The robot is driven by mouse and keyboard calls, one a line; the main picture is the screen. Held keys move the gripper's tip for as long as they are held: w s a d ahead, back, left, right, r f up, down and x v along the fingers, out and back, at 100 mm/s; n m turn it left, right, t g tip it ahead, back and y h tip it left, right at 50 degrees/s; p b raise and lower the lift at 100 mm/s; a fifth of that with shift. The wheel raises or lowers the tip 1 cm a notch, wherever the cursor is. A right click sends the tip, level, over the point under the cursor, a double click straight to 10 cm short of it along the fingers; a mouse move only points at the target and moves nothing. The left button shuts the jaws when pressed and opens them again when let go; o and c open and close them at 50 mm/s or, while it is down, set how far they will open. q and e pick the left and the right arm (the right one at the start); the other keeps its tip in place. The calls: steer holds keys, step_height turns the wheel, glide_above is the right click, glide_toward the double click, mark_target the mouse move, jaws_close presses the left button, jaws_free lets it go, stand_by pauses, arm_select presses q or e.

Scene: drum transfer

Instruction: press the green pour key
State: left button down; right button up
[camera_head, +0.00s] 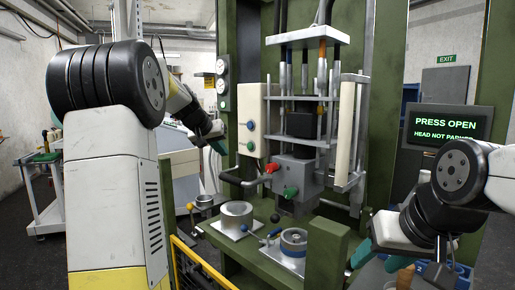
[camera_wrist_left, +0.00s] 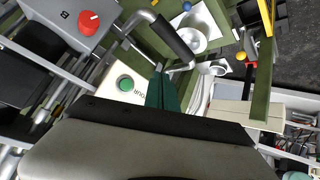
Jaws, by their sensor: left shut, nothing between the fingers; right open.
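The green pour key (camera_head: 250,146) is a round button low on the pale control box (camera_head: 246,106), below a blue button (camera_head: 250,125). In the left wrist view the green key (camera_wrist_left: 125,84) shows uncovered, with part of a "POUR" label beside it. My left gripper (camera_head: 217,135) is to the left of the box in the head view, apart from the key. In the left wrist view its teal fingers (camera_wrist_left: 164,90) are shut and empty, just right of the key and label. My right gripper (camera_head: 364,254) is low at the right, open, partly hidden by its wrist.
A green press frame carries a red knob (camera_head: 271,168) and a green knob (camera_head: 290,192). Metal pots (camera_head: 236,215) stand on the green bench below. A screen (camera_head: 447,125) reads "PRESS OPEN". A yellow rail (camera_head: 200,264) is in front. A bar handle (camera_wrist_left: 172,40) lies near my left fingers.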

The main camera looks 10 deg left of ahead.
mark_target(244, 145)
arm_select(q)
steer(key=w+d, duration=0.5)
steer(key=w, duration=0.2)
stand_by(0.4)
steer(key=shift+w+d, duration=0.1)
steer(key=shift+w, duration=0.1)
stand_by(1.8)
steer(key=shift+w+d, duration=0.2)
steer(key=shift+w, duration=0.05)
steer(key=shift+w+d, duration=0.2)
steer(key=shift+w, duration=0.15)
stand_by(0.7)
steer(key=shift+s, duration=0.15)
steer(key=shift+s+a, duration=0.4)
steer(key=shift+s, duration=0.15)
steer(key=shift+s+a, duration=0.75)
steer(key=shift+s, duration=0.3)
steer(key=shift+s+a, duration=0.75)
steer(key=shift+s, duration=0.3)
